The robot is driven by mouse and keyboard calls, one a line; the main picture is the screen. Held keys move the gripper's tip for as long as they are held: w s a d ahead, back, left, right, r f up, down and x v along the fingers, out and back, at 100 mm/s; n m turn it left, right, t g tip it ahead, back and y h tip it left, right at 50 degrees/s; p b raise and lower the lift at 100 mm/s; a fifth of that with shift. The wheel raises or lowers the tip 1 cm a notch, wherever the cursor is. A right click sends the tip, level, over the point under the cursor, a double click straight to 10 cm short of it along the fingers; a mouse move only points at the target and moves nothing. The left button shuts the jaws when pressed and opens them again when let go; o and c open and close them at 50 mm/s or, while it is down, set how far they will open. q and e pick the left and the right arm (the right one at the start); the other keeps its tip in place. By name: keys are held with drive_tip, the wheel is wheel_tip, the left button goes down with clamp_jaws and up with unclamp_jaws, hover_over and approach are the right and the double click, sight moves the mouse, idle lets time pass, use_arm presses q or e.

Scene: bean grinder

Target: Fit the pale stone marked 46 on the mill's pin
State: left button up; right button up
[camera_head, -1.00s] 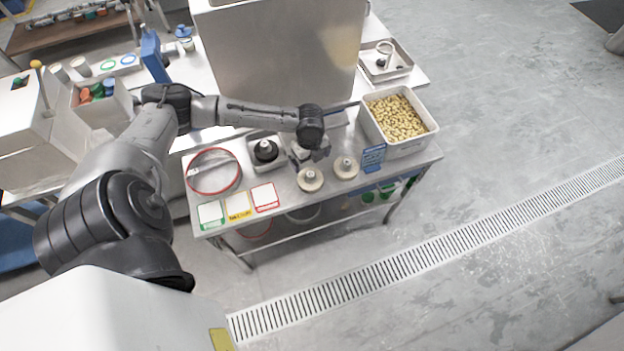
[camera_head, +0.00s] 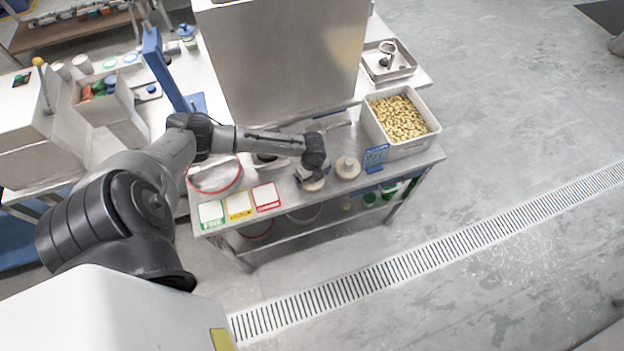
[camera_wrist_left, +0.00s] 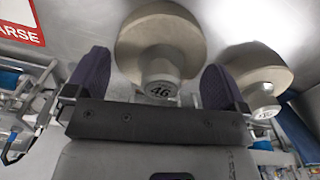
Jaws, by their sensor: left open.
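The pale stone marked 46 (camera_wrist_left: 160,35) is a round disc with a grey hub; the number reads on the hub's end in the left wrist view. In the head view this stone (camera_head: 313,186) is partly covered by my left gripper (camera_head: 311,176). My left gripper is open, its two dark pads (camera_wrist_left: 155,82) on either side of the hub, with gaps showing. A second pale stone (camera_head: 348,168) stands just to the right; it also shows in the left wrist view (camera_wrist_left: 258,72), its mark too small to read. I cannot make out the mill's pin. My right gripper is not in view.
A bin of pale beans (camera_head: 400,120) and a blue sign (camera_head: 375,158) stand at the table's right. Three cards, one of them red-edged (camera_head: 266,196), lie along the front left, before a red-rimmed ring (camera_head: 214,178). A tall steel housing (camera_head: 285,60) rises behind.

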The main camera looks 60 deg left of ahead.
use_arm(q)
drive_tip(key=shift+f, duration=1.1)
drive_tip(key=c, duration=0.9)
drive_tip(key=shift+r, duration=0.1)
